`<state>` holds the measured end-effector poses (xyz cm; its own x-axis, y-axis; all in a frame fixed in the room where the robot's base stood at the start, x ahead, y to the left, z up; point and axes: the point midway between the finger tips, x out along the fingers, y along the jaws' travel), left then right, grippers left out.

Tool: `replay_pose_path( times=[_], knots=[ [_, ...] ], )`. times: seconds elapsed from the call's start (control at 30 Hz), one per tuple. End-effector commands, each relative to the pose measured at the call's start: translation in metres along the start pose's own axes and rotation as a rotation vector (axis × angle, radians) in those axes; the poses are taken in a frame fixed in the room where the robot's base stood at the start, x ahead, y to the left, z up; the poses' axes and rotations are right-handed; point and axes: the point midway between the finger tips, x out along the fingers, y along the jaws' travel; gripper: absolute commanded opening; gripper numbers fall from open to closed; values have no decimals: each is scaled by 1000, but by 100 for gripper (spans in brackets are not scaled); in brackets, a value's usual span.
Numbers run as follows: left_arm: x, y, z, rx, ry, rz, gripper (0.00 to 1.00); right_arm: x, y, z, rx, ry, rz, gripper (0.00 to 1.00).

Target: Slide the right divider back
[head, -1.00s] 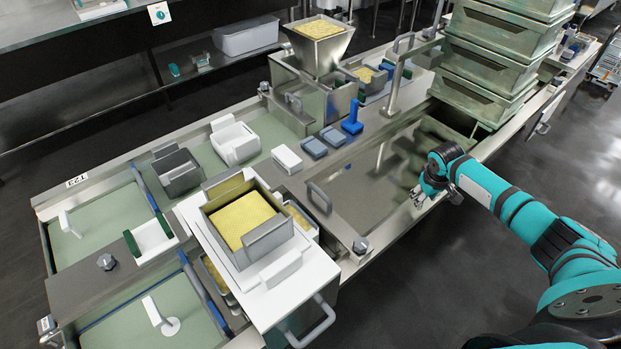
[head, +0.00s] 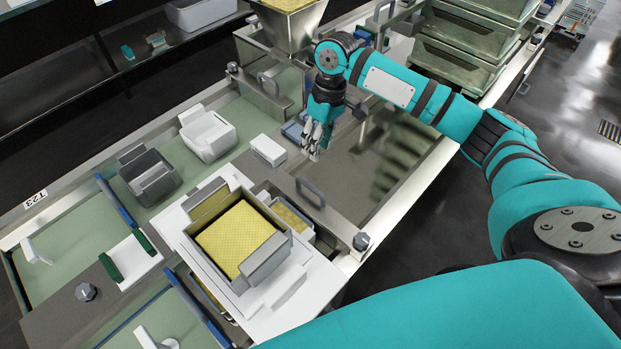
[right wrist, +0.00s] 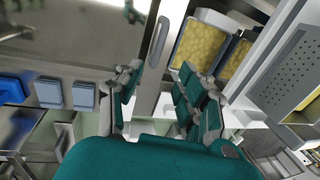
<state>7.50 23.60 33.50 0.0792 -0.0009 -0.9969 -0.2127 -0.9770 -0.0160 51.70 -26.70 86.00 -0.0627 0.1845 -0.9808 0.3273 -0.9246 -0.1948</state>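A metal divider (head: 333,220) with a grey loop handle (head: 310,192) stands along the left edge of the sunken basin. I take it for the right divider. In the right wrist view the handle (right wrist: 158,38) lies ahead, beyond the gap between my fingers. My right gripper (head: 313,150) hangs fingers-down over the basin's far left part, behind the handle in the head view and apart from it. In the right wrist view its fingers (right wrist: 160,82) are spread with nothing between them. My left gripper is out of view.
A press box of yellow curd (head: 237,240) stands on a white board left of the divider. A white block (head: 268,150) and a metal hopper (head: 290,28) are near the right gripper. Green crates (head: 455,65) are stacked at the back right. The basin's middle is clear.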

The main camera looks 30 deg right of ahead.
Motion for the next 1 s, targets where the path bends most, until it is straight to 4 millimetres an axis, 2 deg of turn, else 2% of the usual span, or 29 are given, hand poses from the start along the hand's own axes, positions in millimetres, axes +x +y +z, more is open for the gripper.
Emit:
replay_pose_path(
  times=[0.07, 0.17, 0.3, 0.5, 0.7, 1.0],
  knots=[
    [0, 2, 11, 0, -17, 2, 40, 20, 0, 1, 0, -5, -2, 38],
    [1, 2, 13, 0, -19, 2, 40, 42, 0, 1, 1, -3, 0, 38],
    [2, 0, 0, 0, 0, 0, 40, 73, 0, 1, 1, -3, 0, 38],
    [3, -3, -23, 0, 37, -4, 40, 106, 0, 0, 0, -1, 0, 38],
    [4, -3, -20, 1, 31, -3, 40, 122, 0, 0, 1, 0, 1, 38],
    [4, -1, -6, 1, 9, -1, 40, 125, 0, 0, 0, 1, 1, 38]
  ],
)
